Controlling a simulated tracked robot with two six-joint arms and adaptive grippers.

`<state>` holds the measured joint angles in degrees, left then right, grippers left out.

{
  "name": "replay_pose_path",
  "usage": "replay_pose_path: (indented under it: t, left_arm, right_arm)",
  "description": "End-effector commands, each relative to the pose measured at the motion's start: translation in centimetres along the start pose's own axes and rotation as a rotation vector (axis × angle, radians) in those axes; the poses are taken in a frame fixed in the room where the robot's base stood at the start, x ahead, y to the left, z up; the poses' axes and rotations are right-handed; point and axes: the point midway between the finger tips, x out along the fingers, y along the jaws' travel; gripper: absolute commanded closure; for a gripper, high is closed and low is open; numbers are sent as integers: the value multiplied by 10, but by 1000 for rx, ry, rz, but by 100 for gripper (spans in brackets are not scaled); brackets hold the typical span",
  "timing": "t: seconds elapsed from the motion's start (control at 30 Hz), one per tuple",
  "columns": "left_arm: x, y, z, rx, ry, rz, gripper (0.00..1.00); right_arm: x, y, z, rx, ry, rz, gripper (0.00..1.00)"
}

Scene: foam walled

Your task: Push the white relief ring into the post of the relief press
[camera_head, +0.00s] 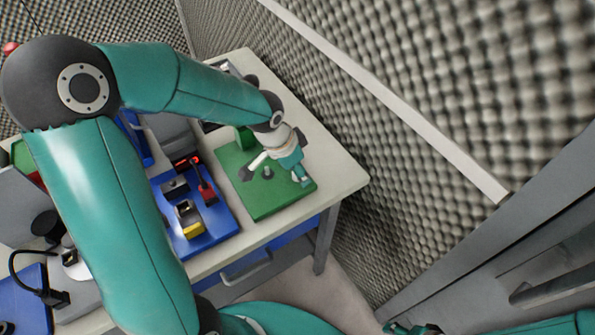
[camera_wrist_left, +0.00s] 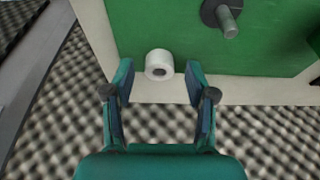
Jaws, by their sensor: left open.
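The white relief ring (camera_wrist_left: 158,62) lies at the edge of the green board (camera_wrist_left: 160,25), its hole facing toward me. My left gripper (camera_wrist_left: 160,74) is open, with one finger on each side of the ring and a gap visible at both sides. The post (camera_wrist_left: 228,25), a grey peg on a dark round base, stands up and to the right of the ring in the wrist view. In the head view my left gripper (camera_head: 301,180) is over the right part of the green board (camera_head: 265,207) and hides the ring. My right gripper cannot be made out clearly.
A grey foam wall (camera_head: 400,130) is close beyond the table's right edge. The strip of table (camera_head: 340,180) there is clear.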

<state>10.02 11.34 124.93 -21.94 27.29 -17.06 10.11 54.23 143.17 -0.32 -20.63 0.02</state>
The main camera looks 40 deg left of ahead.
Motion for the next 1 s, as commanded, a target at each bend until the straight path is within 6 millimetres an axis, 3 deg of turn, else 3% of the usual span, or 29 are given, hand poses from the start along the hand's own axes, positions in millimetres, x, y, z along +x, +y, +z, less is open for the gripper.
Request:
replay_pose_path:
  t: [0.27,0.57,1.0]
  left_arm:
    - [5,0,0,1,1,0,44]
    - [5,0,0,1,1,0,90]
    - [1,0,-2,2,3,-1,92]
  right_arm:
    - [0,0,0,0,0,0,44]
    - [0,0,0,0,0,0,44]
    - [0,0,0,0,0,0,44]
